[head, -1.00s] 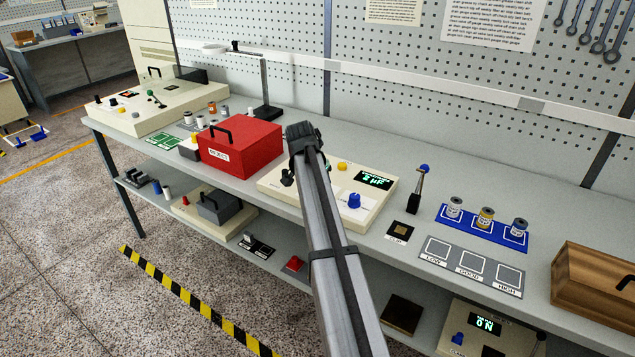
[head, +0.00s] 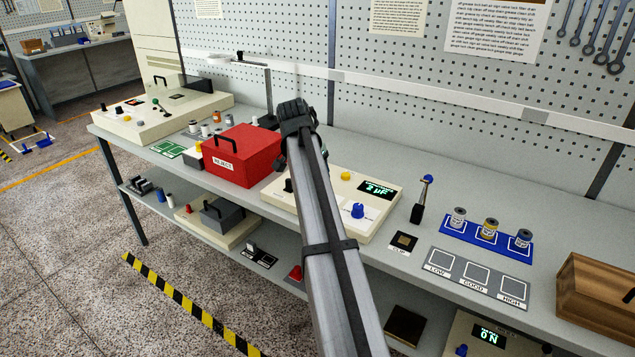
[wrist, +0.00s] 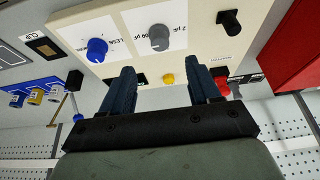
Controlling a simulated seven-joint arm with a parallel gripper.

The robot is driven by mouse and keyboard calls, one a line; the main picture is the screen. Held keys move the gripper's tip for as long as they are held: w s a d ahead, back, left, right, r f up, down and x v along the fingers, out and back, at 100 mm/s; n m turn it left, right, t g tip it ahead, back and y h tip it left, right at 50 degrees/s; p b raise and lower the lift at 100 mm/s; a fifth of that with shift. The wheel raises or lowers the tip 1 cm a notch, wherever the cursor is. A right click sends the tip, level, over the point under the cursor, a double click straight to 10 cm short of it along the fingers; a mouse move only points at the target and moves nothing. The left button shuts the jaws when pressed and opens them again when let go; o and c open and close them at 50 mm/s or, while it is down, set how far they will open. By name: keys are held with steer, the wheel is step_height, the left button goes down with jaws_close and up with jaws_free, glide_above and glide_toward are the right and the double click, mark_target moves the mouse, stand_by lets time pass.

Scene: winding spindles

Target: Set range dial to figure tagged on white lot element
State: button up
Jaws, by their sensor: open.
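A cream instrument box (head: 385,215) stands on the bench, its lit display (head: 375,189) reading about "2 µF". In the wrist view it carries a grey dial (wrist: 160,38) on a white label with "2 µF" printed beside it, and a blue knob (wrist: 97,50). My arm hides the grey dial in the head view. My gripper (wrist: 160,82) is open and empty, its fingers apart from the dial. A pale grey-white lot element (head: 458,217) stands leftmost on a blue mat (head: 465,237), beside a yellow one (head: 490,228) and a blue one (head: 522,239). Their tags are too small to read.
A red reject box (head: 240,158) stands left of the instrument. A black post with a blue tip (head: 420,200) and a clip pad (head: 403,241) are to its right. Low, good and high squares (head: 476,276) lie before the mat. A wooden box (head: 595,290) is far right.

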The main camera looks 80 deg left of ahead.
steer(key=shift+v, duration=1.85)
